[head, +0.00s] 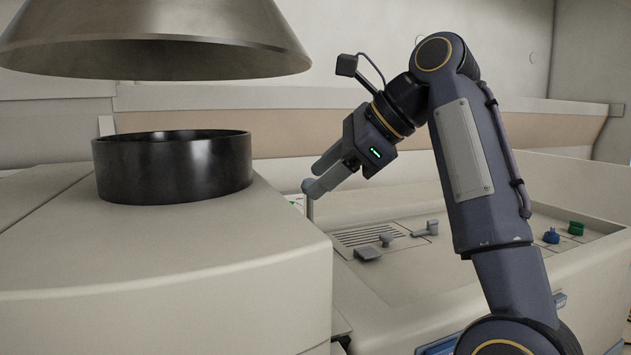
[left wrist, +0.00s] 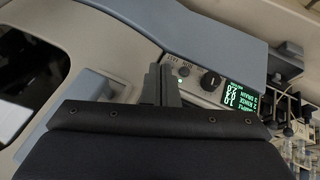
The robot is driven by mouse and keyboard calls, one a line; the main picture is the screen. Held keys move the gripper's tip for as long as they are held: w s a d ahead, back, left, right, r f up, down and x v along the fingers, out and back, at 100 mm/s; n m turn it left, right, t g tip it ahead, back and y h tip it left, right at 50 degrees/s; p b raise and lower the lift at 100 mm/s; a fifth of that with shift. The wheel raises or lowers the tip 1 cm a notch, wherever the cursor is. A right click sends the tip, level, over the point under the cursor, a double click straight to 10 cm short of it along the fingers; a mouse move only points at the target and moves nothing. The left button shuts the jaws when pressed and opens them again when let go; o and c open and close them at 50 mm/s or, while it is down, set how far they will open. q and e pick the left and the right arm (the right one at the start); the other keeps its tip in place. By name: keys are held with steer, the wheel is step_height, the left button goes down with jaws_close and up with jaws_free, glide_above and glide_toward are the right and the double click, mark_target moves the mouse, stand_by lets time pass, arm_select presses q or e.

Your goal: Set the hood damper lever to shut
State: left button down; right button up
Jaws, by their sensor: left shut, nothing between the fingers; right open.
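My right gripper (head: 318,178) is open and empty in the head view, its fingers pointing down-left beside the right side of the black ring (head: 172,170). The conical metal hood (head: 155,45) hangs above that ring. I cannot make out the hood damper lever for certain. A small pale piece with a green mark shows just below the right fingertips, mostly hidden. My left gripper (left wrist: 160,86) shows in the left wrist view, shut and empty, near a panel with a black knob (left wrist: 210,81) and a green-lettered display (left wrist: 239,98). It is out of the head view.
A low deck right of the rounded housing (head: 180,285) carries a slotted grille (head: 367,234) and small grey handles (head: 368,253). Blue (head: 551,235) and green (head: 575,228) pieces sit farther right. Tubes and fittings (left wrist: 295,125) crowd the right of the left wrist view.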

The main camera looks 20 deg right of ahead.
steer(key=s+d, duration=0.9)
steer(key=shift+r, duration=0.35)
stand_by(0.4)
